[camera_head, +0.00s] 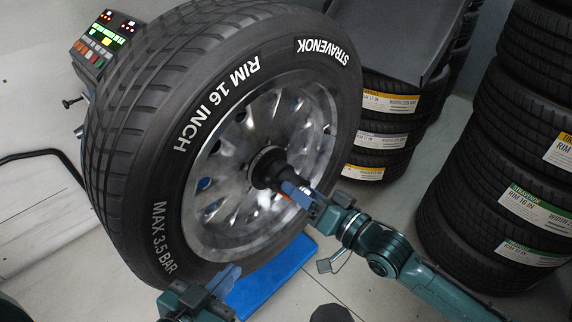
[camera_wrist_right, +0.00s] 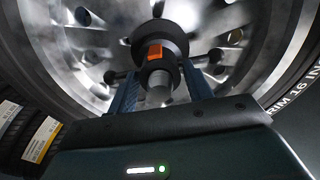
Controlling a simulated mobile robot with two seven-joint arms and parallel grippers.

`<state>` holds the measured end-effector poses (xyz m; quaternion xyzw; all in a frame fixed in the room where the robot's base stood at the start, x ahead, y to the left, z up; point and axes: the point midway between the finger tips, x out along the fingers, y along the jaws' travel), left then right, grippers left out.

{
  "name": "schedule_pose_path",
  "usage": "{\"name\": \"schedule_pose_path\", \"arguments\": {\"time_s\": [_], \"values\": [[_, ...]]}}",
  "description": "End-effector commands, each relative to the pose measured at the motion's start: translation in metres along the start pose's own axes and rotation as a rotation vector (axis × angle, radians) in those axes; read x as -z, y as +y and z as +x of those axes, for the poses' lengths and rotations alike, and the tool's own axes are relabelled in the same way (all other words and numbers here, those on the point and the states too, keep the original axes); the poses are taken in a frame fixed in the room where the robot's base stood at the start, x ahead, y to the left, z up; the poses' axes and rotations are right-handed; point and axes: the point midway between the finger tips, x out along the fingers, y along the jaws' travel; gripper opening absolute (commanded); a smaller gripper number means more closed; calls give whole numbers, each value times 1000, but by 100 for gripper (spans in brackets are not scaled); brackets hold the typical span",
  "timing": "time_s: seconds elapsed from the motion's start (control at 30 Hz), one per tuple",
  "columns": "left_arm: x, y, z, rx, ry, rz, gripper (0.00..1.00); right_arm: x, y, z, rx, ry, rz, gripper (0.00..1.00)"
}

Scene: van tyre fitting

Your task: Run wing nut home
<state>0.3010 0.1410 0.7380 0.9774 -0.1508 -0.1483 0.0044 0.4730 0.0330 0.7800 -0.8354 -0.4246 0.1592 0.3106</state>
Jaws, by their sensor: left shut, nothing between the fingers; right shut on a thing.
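A large tyre (camera_head: 130,130) on a silver rim (camera_head: 225,190) stands upright. The black wing nut (camera_head: 265,168) sits at the rim's centre; in the right wrist view the wing nut (camera_wrist_right: 160,75) shows an orange patch and a knobbed wing to each side, with a grey shaft end in its middle. My right gripper (camera_head: 296,192) is at the hub, its blue fingers on either side of the wing nut and shut on it. My left gripper (camera_head: 222,284) is shut and empty, low in front of the tyre's bottom edge.
A machine panel (camera_head: 104,38) with lit displays and buttons stands behind the tyre at upper left. Tyre stacks stand behind (camera_head: 385,125) and at the right (camera_head: 510,170). A blue plate (camera_head: 270,280) lies below the wheel. Some grey floor in front is bare.

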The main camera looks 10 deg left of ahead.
Motion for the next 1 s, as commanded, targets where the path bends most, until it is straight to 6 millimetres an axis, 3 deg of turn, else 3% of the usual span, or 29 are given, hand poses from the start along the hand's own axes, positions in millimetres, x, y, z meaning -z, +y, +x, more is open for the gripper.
{"name": "schedule_pose_path", "arguments": {"time_s": [0.03, 0.2, 0.4, 0.67, 0.7, 0.77, 1.0], "values": [[10, -1, -6, 6, 3, -13, 0, 7, -5, 1, 4, 6, 111, 27], [11, -3, -7, 13, 14, -30, 0, 3, -2, 1, 8, 7, 506, 27], [7, -2, -5, 10, 12, -22, 0, 3, -2, 2, 10, 6, 826, 27], [7, -2, -5, 9, 11, -20, 0, 3, -2, 2, 10, 5, 862, 27], [7, -2, -5, 9, 11, -20, 0, 3, -2, 2, 10, 5, 861, 52], [7, -2, -5, 9, 11, -20, 0, 3, -2, 2, 9, 5, 860, 56], [7, -2, -5, 8, 10, -20, 0, 1, -1, 1, 6, 2, 848, 56]]}}
